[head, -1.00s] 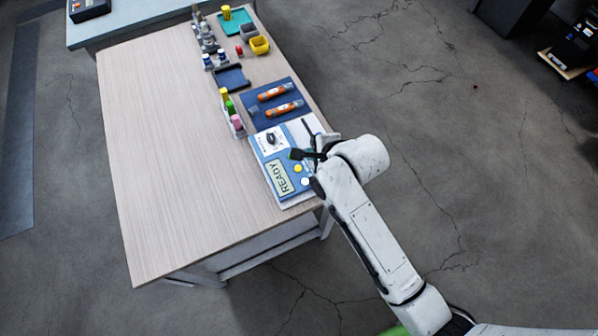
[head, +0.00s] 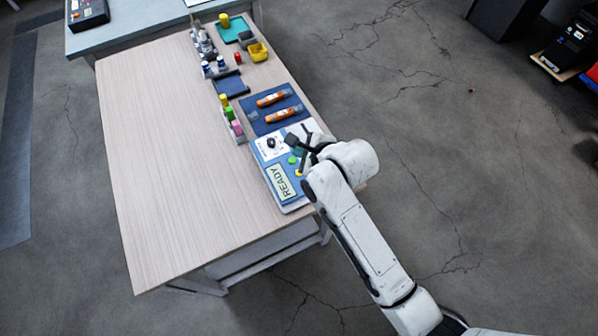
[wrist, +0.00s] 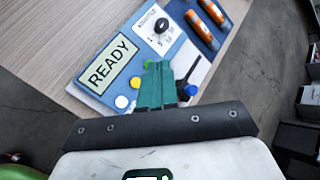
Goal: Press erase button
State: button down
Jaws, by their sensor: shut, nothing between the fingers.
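The blue control panel (head: 271,181) lies at the table's near right edge, with a READY display (head: 282,182) and a black knob (head: 271,143). A green button (head: 292,160) and a yellow button (head: 298,172) show beside the display. In the wrist view a white button (wrist: 121,102), the yellow button (wrist: 135,83) and part of the green button (wrist: 148,63) form a row. No erase label is legible. My gripper (wrist: 156,66) is shut and empty, its teal fingers over the panel beside the green button, partly hiding it. Contact cannot be told.
Orange pens (head: 277,106) lie on a blue mat (head: 256,126) beyond the panel. A bottle rack (head: 235,131) stands beside it. The table's left part (head: 160,170) is clear.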

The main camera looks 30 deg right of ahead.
jog(key=b, duration=0.6)
send_over(293, 168)
jog(key=s, duration=0.3)
jog(key=f, duration=0.4)
jog(key=d+f, duration=0.1)
jog(key=f, duration=0.1)
jog(key=shift+s+f, duration=0.15)
jog(key=shift+s, duration=0.05)
jog(key=shift+a+f+b, duration=0.1)
jog(key=shift+f+b, duration=0.25)
jog(key=shift+f, duration=0.5)
jog(key=shift+f, duration=0.1)
jog(key=shift+f, duration=0.3)
jog(key=shift+f, duration=0.4)
dwell(0.6)
jog(key=shift+r, duration=0.1)
jog(key=shift+r+p, duration=0.75)
jog(key=shift+p, duration=0.05)
